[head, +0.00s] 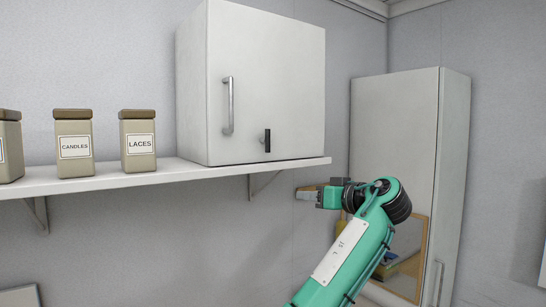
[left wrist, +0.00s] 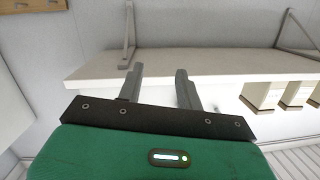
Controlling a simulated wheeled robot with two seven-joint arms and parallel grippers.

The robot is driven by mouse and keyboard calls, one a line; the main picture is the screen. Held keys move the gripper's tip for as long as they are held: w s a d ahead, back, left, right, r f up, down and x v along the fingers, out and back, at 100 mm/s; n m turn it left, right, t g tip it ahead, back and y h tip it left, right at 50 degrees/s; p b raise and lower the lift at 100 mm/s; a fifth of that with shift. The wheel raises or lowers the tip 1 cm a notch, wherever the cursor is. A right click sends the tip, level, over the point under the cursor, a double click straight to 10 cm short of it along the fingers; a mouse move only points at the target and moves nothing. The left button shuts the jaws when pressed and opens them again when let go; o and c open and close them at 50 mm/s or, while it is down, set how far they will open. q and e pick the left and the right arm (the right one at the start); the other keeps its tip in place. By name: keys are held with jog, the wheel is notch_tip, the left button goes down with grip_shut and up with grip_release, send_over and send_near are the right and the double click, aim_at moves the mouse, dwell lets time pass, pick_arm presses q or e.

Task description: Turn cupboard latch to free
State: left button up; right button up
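The white cupboard (head: 285,80) stands on the wall shelf with its door closed. Its small dark latch (head: 267,140) stands upright low on the door, right of the bar handle (head: 228,106). My left gripper (head: 308,194) is below and right of the latch, lower than the shelf, with its fingers pointing left. It touches nothing that I can see. In the left wrist view its two grey fingers (left wrist: 158,85) are apart with nothing between them. The latch cannot be made out in that view. My right gripper is in neither view.
The white shelf (head: 105,180) runs under the cupboard, with brackets (head: 262,184) beneath. Jars labelled CANDLES (head: 74,147) and LACES (head: 139,144) stand to its left. A tall white cabinet (head: 395,125) and a wood-framed board (head: 421,262) are behind my arm. Space before the latch is clear.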

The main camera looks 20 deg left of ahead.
aim_at(265, 141)
pick_arm(q)
jog(key=s+d+r+n+g+y, duration=0.1)
jog(key=s+r+n, duration=0.1)
jog(key=r, duration=0.4)
jog(key=s+d+r+n+y, duration=0.1)
jog(key=s+r, duration=0.2)
jog(key=r, duration=0.3)
jog(key=p+x, duration=0.2)
jog(key=x, duration=0.2)
jog(key=p+x, duration=0.3)
jog(key=x, duration=0.2)
jog(key=r+p+x, duration=0.1)
jog(key=p+x, duration=0.2)
jog(key=x, duration=0.2)
jog(key=shift+a, duration=0.15)
jog(key=shift+c, duration=0.5)
grip_shut()
